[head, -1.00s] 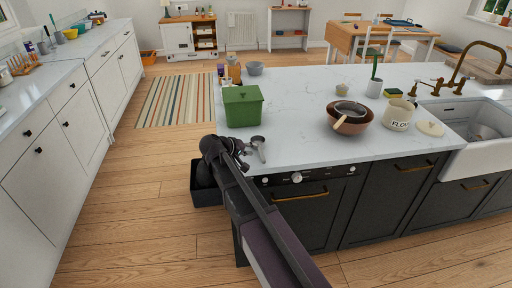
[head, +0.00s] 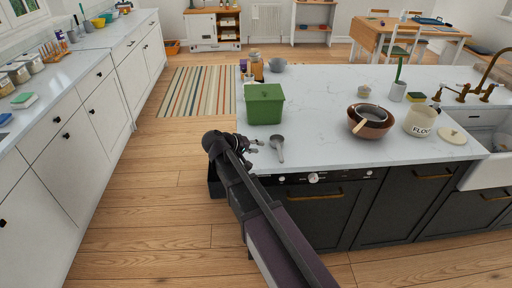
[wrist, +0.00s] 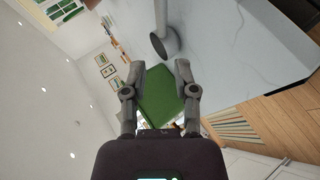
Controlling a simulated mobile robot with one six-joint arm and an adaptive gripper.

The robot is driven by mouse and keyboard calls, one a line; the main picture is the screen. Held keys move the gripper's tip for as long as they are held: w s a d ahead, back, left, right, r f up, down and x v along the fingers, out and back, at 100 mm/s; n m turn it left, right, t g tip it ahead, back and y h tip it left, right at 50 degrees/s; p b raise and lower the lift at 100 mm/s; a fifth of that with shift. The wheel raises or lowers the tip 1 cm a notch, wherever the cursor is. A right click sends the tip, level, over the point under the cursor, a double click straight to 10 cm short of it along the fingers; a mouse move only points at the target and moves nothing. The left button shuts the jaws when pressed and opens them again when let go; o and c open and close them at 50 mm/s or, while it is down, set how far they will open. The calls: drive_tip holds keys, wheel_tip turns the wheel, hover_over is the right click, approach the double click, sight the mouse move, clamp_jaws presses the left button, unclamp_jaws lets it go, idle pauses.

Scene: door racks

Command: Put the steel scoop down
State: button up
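The steel scoop (head: 278,145) lies on the white countertop near its front left edge, in front of the green box (head: 264,104). Its round bowl also shows in the wrist view (wrist: 165,43), with the handle running up out of frame. My gripper (head: 254,147) is just left of the scoop at the counter's edge, apart from it. In the wrist view my gripper (wrist: 159,70) has its two fingers spread with nothing between them; the green box (wrist: 157,97) shows behind the gap.
A copper pan (head: 371,122) with a sieve in it, a flour pot (head: 421,121) and a round lid (head: 453,136) stand to the right. Bottles (head: 257,68) and a grey bowl (head: 277,65) are behind the green box. The counter's middle is clear.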

drive_tip(key=s+d+f+m+g+y, duration=0.1)
drive_tip(key=s+d+f+g+y, duration=0.2)
drive_tip(key=s, duration=0.6)
drive_tip(key=s+d+f+m+g+y, duration=0.2)
drive_tip(key=s+d+f+y, duration=0.4)
drive_tip(key=s, duration=0.4)
drive_tip(key=shift+s+d+g+y, duration=0.25)
drive_tip(key=shift+d+g+y, duration=0.3)
drive_tip(key=shift+d, duration=0.4)
drive_tip(key=shift+o, duration=1.4)
